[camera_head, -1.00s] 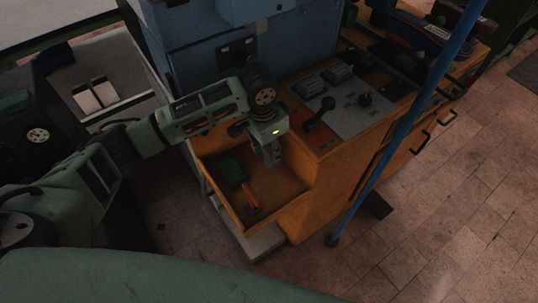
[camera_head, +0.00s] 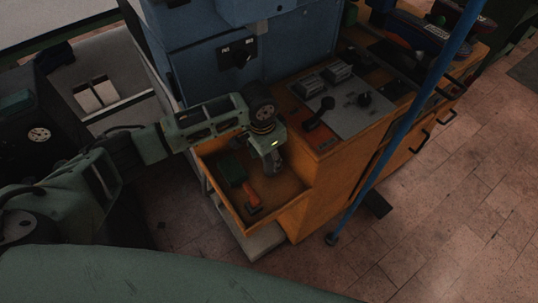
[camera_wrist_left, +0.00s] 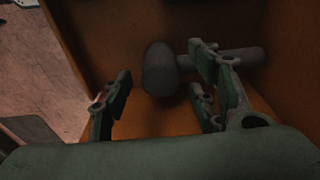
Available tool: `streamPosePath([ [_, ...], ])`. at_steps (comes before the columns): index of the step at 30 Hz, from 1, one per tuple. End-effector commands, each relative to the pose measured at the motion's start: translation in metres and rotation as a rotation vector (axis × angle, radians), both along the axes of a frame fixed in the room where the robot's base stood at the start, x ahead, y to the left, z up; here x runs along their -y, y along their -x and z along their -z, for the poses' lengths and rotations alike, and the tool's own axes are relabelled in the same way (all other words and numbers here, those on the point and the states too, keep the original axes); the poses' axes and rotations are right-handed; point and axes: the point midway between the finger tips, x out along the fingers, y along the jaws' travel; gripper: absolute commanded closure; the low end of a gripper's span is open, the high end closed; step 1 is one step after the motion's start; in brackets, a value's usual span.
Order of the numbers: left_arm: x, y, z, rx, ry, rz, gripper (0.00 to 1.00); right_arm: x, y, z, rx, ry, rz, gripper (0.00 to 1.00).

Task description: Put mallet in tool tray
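The mallet shows in the left wrist view, with a rounded dark grey head (camera_wrist_left: 160,70) and a grey handle (camera_wrist_left: 248,60) running right, partly behind a finger. It lies inside the orange tool tray (camera_head: 236,219); in the head view I cannot make it out clearly beside the gripper. My left gripper (camera_head: 271,163) hangs over the back right part of the tray. In the left wrist view its fingers (camera_wrist_left: 158,82) are apart, above the mallet, with nothing clearly clamped between them. My right gripper is not in view.
A green block (camera_head: 232,172) and a red-orange piece (camera_head: 252,193) lie in the tray. The blue machine (camera_head: 215,60) stands behind it. A control panel (camera_head: 345,105) with levers adjoins at the right, with a blue pole (camera_head: 400,130) in front. Tiled floor is clear at the right.

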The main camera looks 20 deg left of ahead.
Motion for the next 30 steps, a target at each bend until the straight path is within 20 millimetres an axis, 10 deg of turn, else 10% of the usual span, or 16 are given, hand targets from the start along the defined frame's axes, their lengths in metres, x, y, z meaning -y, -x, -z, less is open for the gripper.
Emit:
streamPosePath([
  [11,0.000,0.000,-0.012,0.002,0.002,0.000,0.46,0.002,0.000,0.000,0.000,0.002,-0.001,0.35],
  [30,-0.008,0.011,-0.119,0.001,0.001,0.000,0.46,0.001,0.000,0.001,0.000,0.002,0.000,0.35],
])
